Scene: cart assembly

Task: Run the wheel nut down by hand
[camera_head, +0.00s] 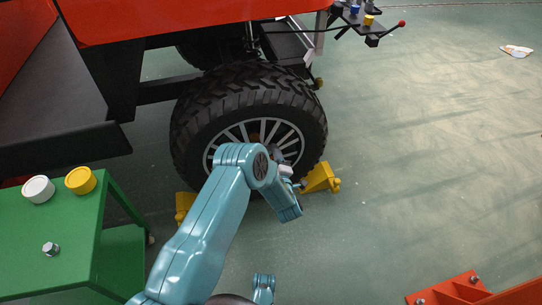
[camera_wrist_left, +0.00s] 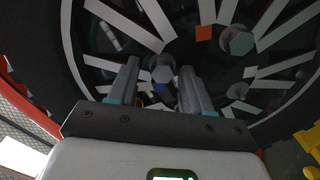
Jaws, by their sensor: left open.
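The wheel (camera_head: 195,125) has a dark knobbly tyre and pale spokes, and stands under the red cart body. My left arm reaches across its lower front. In the left wrist view my left gripper (camera_wrist_left: 161,75) is open, with one finger on each side of a grey hex wheel nut (camera_wrist_left: 163,74). I cannot tell whether the fingers touch it. A second hex nut (camera_wrist_left: 237,41) sits to the upper right on the hub, beside a small orange patch (camera_wrist_left: 204,33). In the head view my arm largely hides the hub. My right gripper cannot be made out.
Yellow chocks (camera_head: 320,178) stand by the tyre. A green table (camera_head: 70,220) at left holds a white round pot (camera_head: 38,189), a yellow one (camera_head: 80,180) and a loose hex nut (camera_head: 50,248). An orange frame (camera_head: 465,289) lies at lower right. The floor at right is mostly clear.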

